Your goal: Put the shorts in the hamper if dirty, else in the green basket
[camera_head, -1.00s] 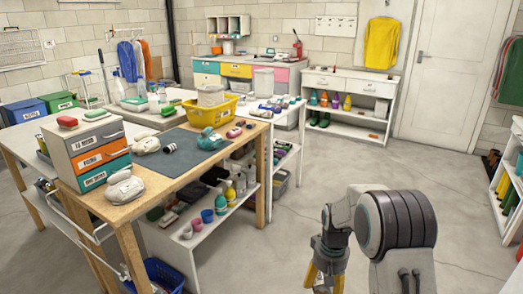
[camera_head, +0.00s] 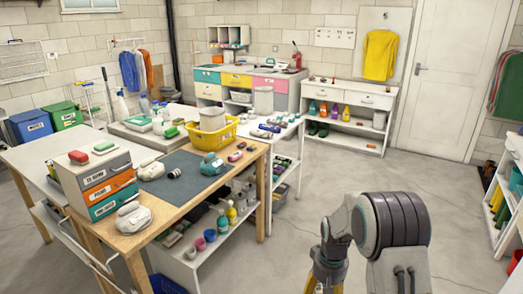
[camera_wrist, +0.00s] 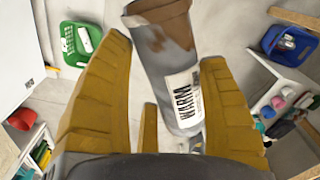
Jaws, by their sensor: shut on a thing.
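My gripper (camera_wrist: 162,55) is shut on a grey rolled cloth-like item (camera_wrist: 170,70) in the wrist view. The item has brown patches near its far end and a white label reading "WARM"; I take it to be the shorts, though its shape does not show clearly. In the head view my gripper (camera_head: 326,272) hangs at the bottom edge, and the held item is hidden there. A green basket (camera_wrist: 68,45) with a pale thing in it stands on the floor in the wrist view. I cannot make out a hamper for sure.
A wooden-edged table (camera_head: 150,225) holds drawers (camera_head: 95,185) and a yellow basket (camera_head: 226,131). Blue (camera_head: 30,124) and green (camera_head: 65,115) bins stand at the far left. A blue basket (camera_wrist: 268,42) shows in the wrist view. Open floor lies right of the table.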

